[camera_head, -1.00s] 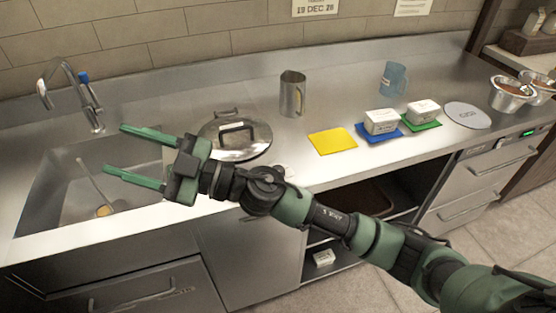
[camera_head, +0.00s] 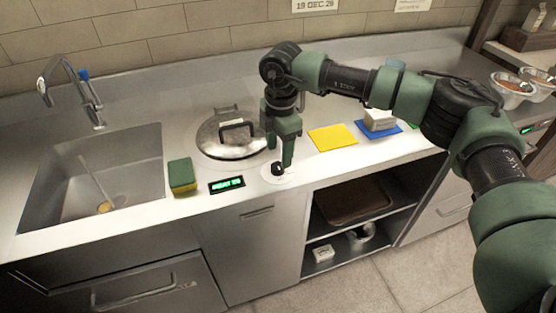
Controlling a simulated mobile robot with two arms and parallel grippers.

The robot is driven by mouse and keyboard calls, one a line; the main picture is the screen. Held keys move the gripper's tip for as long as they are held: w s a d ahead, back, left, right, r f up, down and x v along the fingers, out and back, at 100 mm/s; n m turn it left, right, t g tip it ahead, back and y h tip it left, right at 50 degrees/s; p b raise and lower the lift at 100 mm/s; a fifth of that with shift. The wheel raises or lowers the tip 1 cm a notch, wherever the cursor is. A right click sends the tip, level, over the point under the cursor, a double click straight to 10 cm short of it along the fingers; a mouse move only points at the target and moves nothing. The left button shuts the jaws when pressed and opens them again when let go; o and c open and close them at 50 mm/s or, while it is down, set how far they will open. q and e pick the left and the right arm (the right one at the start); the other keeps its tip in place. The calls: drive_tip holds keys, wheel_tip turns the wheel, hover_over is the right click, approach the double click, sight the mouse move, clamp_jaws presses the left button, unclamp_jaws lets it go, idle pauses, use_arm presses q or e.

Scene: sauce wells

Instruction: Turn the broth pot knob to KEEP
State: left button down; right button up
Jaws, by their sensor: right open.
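The broth pot knob (camera_head: 278,169) is small and black on a round white dial at the counter's front edge, right of a green-lit display (camera_head: 227,185). The display's text and the dial's markings are too small to read surely. The lidded broth pot (camera_head: 232,134) is sunk in the counter behind them. My right gripper (camera_head: 279,157) points down just above the knob, open and empty. One green finger comes down close to the knob's right side; I cannot tell whether it touches. My left gripper is not in view.
A green and yellow sponge (camera_head: 182,177) lies between the sink (camera_head: 150,150) and the display. A yellow mat (camera_head: 332,139) and a white block on a blue mat (camera_head: 386,136) lie to the right. My right arm crosses over the counter's right half.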

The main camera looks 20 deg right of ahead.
sight(278, 166)
wheel_tip(278, 166, down, 5)
drive_tip(key=shift+w+a+r+p, duration=0.1)
drive_tip(key=shift+p, duration=0.35)
drive_tip(key=shift+c, duration=0.3)
clamp_jaws()
